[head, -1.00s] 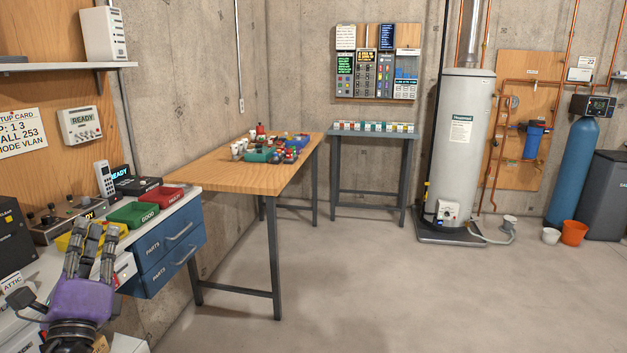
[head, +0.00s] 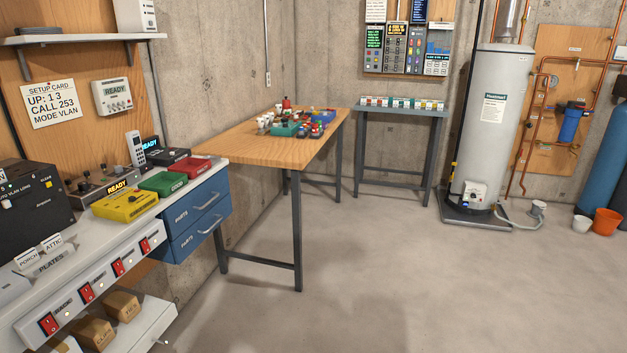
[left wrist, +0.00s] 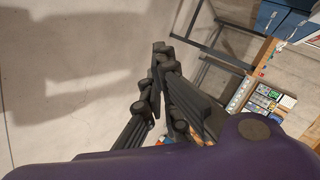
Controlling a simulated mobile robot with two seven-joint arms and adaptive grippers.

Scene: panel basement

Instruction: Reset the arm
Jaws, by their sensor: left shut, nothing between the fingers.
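My left gripper (left wrist: 163,52) shows in the left wrist view with its dark jointed fingers close together, shut and empty. Its purple body fills the bottom of that view. It points over bare grey floor, away from the furniture. No gripper shows in the head view now. My right gripper is in neither view.
At left in the head view is a white bench (head: 110,265) with a yellow box (head: 126,205), green box (head: 163,184) and red switches. Beyond it stand a wooden table (head: 250,150) holding small items, and a water heater (head: 490,130). The middle floor (head: 380,270) is clear.

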